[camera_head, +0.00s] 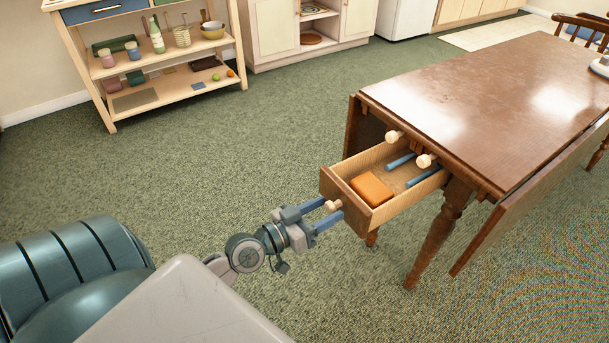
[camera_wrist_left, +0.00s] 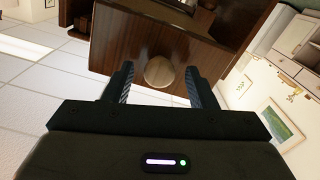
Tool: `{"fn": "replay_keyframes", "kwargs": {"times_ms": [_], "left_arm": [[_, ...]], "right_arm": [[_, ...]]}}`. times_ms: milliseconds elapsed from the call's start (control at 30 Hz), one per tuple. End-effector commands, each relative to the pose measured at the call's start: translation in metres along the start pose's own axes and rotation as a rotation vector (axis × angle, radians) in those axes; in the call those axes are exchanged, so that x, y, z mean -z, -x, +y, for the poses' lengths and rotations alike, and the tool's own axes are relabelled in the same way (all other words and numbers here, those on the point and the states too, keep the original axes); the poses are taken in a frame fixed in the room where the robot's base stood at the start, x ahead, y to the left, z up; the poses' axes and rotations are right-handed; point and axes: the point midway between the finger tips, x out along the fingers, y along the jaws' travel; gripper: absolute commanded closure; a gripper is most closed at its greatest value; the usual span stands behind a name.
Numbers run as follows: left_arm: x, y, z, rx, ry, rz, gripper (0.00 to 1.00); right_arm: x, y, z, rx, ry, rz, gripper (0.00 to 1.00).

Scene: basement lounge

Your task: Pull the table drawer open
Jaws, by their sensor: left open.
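The wooden table (camera_head: 470,85) stands at the right in the head view. Its drawer (camera_head: 335,187) is pulled out from the table's near end. An orange block (camera_head: 372,189) and blue sticks (camera_head: 423,177) lie in the drawer. My left gripper (camera_head: 332,210) is open at the drawer front, with its fingers on either side of the round pale knob (camera_head: 334,205). In the left wrist view the knob (camera_wrist_left: 159,71) sits between the open fingers (camera_wrist_left: 159,85), with visible gaps on both sides. My right gripper is not in view.
A shelf unit (camera_head: 150,70) with bottles and bowls stands at the back left, beside white cabinets (camera_head: 275,30). The table has a hanging drop leaf (camera_head: 530,205). Green carpet (camera_head: 240,150) around the drawer is clear.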

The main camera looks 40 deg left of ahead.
Motion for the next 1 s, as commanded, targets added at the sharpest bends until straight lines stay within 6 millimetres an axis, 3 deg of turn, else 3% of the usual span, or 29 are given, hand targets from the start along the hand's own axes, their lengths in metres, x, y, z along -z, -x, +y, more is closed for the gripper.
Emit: {"fn": "replay_keyframes", "kwargs": {"times_ms": [300,500,700,1000], "left_arm": [[-0.002,0.053,0.001,-0.003,-0.002,-0.007,0.48],[-0.001,0.081,0.001,-0.002,0.001,-0.006,0.48],[0.0,0.096,0.001,-0.002,0.001,-0.001,0.48],[0.0,0.099,0.001,-0.002,0.002,0.001,0.48]], "right_arm": [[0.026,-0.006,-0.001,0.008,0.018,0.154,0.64],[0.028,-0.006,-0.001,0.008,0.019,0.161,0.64],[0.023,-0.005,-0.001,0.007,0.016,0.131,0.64],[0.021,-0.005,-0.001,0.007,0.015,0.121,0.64]]}}
